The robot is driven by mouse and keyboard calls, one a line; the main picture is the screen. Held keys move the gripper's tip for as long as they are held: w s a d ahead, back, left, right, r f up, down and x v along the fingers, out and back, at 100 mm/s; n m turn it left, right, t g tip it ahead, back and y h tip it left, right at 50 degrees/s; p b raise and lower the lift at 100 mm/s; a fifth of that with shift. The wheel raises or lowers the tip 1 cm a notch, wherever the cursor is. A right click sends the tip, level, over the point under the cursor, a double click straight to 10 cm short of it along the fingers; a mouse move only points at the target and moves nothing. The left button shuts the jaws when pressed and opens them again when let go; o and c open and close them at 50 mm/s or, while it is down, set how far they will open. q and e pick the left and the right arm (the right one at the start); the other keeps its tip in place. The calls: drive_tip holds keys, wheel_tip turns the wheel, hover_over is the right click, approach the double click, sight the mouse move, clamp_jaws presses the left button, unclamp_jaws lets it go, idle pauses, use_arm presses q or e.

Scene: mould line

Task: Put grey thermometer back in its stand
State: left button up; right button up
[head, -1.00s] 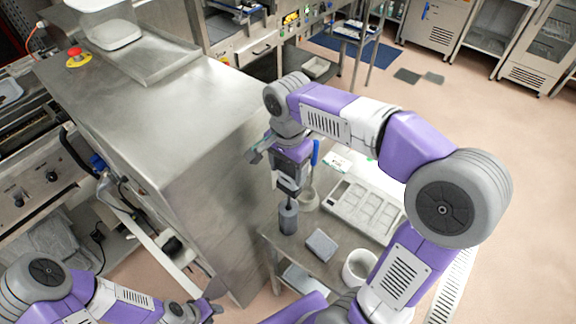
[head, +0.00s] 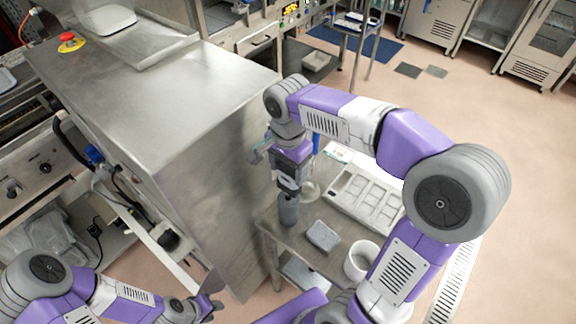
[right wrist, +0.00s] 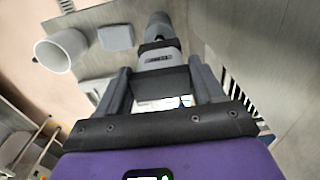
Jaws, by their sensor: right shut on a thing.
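The grey thermometer (right wrist: 160,58) is held between the fingers of my right gripper (head: 288,184), with its small display facing the wrist camera. Its thin lower end points down at the dark grey cylindrical stand (head: 288,209), which stands near the left edge of the small steel table (head: 296,241). The stand also shows beyond the thermometer in the right wrist view (right wrist: 158,24). The probe seems to be partly inside the stand's top; its tip is hidden. My left gripper (head: 208,305) is low at the left, away from the table, too small to read.
A grey block (head: 323,236) and a white cup (head: 360,260) stand on the table right of the stand. A pale compartment tray (head: 365,197) lies behind them. A tall steel cabinet (head: 215,180) rises close on the left.

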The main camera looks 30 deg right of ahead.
drive_tip(key=shift+f+b, duration=0.85)
drive_tip(key=shift+f, duration=0.45)
drive_tip(key=o, duration=1.1)
drive_tip(key=shift+o, duration=0.2)
drive_tip(key=shift+r+p, duration=0.8)
drive_tip(key=shift+r, duration=2.95)
